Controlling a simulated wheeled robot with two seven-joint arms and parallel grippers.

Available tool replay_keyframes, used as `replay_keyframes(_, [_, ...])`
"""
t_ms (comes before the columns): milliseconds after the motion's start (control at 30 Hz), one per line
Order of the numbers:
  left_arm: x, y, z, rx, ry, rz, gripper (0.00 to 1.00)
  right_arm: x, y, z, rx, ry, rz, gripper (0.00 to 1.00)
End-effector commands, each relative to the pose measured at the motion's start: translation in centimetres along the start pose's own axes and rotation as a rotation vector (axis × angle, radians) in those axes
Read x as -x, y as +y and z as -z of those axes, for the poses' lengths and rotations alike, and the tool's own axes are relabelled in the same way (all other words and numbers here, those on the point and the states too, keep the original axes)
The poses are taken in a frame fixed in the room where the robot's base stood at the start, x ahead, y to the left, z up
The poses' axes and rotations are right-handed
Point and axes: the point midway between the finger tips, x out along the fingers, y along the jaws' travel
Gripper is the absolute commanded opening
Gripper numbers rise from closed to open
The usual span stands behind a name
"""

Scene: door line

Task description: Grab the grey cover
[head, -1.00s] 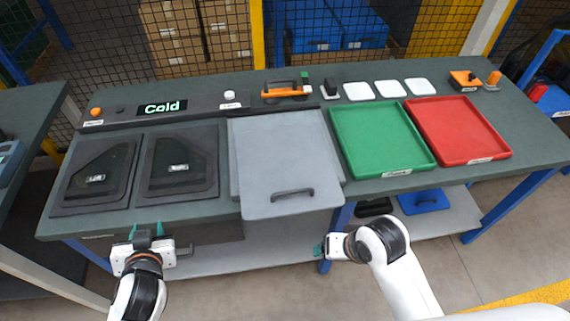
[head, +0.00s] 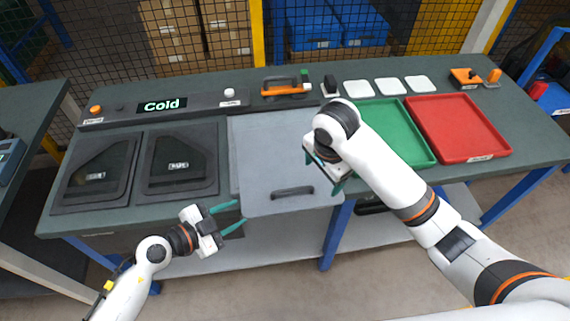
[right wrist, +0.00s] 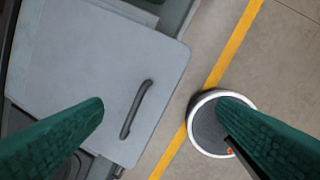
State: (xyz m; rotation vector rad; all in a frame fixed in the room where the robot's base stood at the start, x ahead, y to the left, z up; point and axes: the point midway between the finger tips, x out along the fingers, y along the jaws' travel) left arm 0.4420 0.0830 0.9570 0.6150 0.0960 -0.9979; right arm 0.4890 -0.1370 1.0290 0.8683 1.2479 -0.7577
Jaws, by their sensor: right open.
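The grey cover (head: 275,150) is a flat grey panel on the workbench, its front edge jutting past the bench edge. It has a dark bar handle (head: 292,192) near that edge. In the right wrist view the cover (right wrist: 90,60) fills the left side and its handle (right wrist: 136,109) lies between the fingers. My right gripper (head: 325,178) is above the cover's right side, open and apart from the handle. It shows in the right wrist view too (right wrist: 165,125). My left gripper (head: 238,217) is open and empty in front of the bench, below the cover's front left corner.
Two dark fixtures (head: 180,160) sit left of the cover. A green tray (head: 415,142), partly hidden by my right arm, and a red tray (head: 455,128) are to the right. An orange-handled tool (head: 287,89) and white pads (head: 388,87) line the back.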

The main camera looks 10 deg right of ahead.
Motion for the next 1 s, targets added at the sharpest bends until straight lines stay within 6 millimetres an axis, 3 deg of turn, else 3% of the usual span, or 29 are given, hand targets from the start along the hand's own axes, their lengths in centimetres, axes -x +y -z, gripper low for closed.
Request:
replay_keyframes(267, [-0.7, 0.1, -0.1, 0.001, -0.004, -0.004, 0.38, -0.7, 0.0, 0.0, 0.001, 0.000, 0.000, 0.82])
replay_keyframes(800, [-9.9, 0.1, -0.2, 0.001, -0.005, -0.003, 0.38, -9.8, -0.1, 0.0, 0.002, 0.000, 0.001, 0.82])
replay_keyframes(1000, [-11.7, 0.1, -0.2, 0.001, -0.004, -0.004, 0.38, -11.7, 0.0, 0.0, 0.003, 0.000, -0.001, 0.82])
